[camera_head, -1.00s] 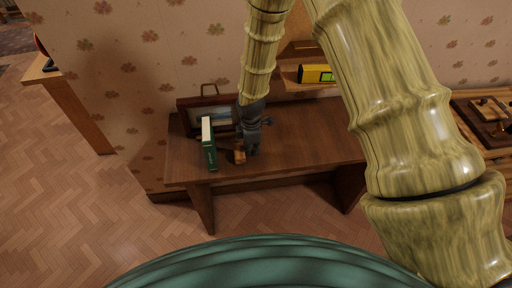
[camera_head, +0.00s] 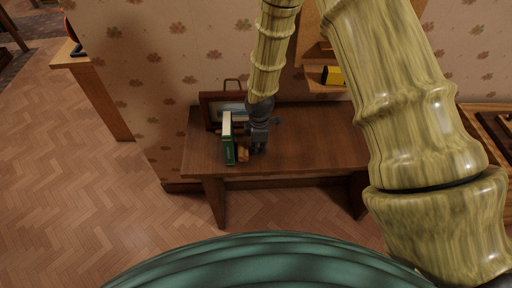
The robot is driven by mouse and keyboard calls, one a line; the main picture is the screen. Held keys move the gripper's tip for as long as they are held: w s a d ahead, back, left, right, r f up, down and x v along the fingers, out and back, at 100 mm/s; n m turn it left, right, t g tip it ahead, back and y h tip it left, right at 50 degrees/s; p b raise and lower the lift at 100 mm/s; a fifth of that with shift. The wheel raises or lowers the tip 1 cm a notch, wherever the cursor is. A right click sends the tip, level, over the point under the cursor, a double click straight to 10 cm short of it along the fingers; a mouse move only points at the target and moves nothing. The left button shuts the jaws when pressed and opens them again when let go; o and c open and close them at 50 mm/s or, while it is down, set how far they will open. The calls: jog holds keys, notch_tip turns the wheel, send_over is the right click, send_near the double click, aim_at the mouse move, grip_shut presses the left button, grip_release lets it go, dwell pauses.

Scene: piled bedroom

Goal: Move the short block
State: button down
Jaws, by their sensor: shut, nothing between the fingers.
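A small orange-brown wooden block (camera_head: 243,154) stands on the brown desk (camera_head: 310,150), just right of a green book. I take it for the short block. My gripper (camera_head: 258,148) is low over the desk, just right of the block. It is shut with nothing in it. The picture is too small to tell whether its fingers touch the block.
The green book (camera_head: 228,140) stands upright left of the block. A yellow device (camera_head: 333,76) sits on a wall shelf (camera_head: 318,88). The desk's right half is clear.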

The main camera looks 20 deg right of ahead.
aim_at(267, 153)
jog(key=d, duration=0.3)
jog(key=shift+s, duration=0.3)
notch_tip(267, 153, up, 10)
jog(key=b, duration=0.2)
jog(key=shift+b, duration=0.35)
jog(key=shift+a, duration=0.15)
